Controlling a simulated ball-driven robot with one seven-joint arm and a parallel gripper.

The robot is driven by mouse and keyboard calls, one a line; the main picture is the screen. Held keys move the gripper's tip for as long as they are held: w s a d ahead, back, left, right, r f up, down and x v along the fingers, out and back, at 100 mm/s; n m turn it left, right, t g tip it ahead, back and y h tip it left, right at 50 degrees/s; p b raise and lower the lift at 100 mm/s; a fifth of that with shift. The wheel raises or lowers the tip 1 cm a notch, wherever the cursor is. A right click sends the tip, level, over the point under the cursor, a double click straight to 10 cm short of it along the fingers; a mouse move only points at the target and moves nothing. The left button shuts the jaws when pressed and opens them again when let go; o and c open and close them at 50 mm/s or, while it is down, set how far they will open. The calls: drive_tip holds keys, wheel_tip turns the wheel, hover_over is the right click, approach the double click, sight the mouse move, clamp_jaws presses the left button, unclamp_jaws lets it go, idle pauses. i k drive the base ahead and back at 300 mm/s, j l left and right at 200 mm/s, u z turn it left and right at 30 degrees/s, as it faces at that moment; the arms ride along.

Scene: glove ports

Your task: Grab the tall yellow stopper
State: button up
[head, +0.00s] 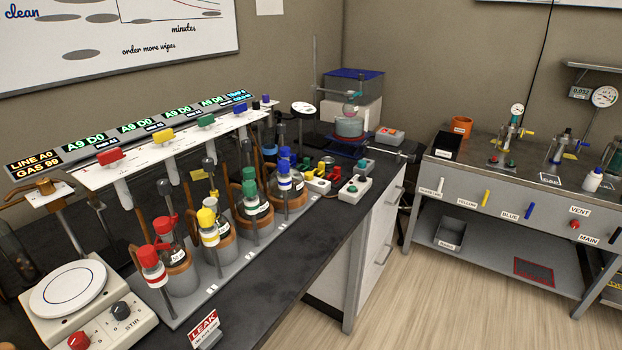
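One yellow cap (206,217) tops a small white-labelled vial in front. I cannot tell for sure which one is the tall stopper. My gripper is not in view.
Red caps (148,257), green caps (249,188) and blue caps (283,167) stand on neighbouring stations. A white panel with coloured taps (162,134) overhangs behind. A hotplate (68,287) stands front left. The wooden floor (440,285) right of the bench is clear.

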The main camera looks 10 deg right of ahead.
sight(308, 176)
drive_tip(key=i+l+u, duration=0.15)
drive_tip(key=l, duration=0.2)
drive_tip(key=i+l+u, duration=0.1)
drive_tip(key=l, duration=0.3)
drive_tip(key=i+l+u, duration=0.15)
drive_tip(key=l, duration=0.25)
drive_tip(key=i+l+u, duration=0.15)
drive_tip(key=l, duration=0.3)
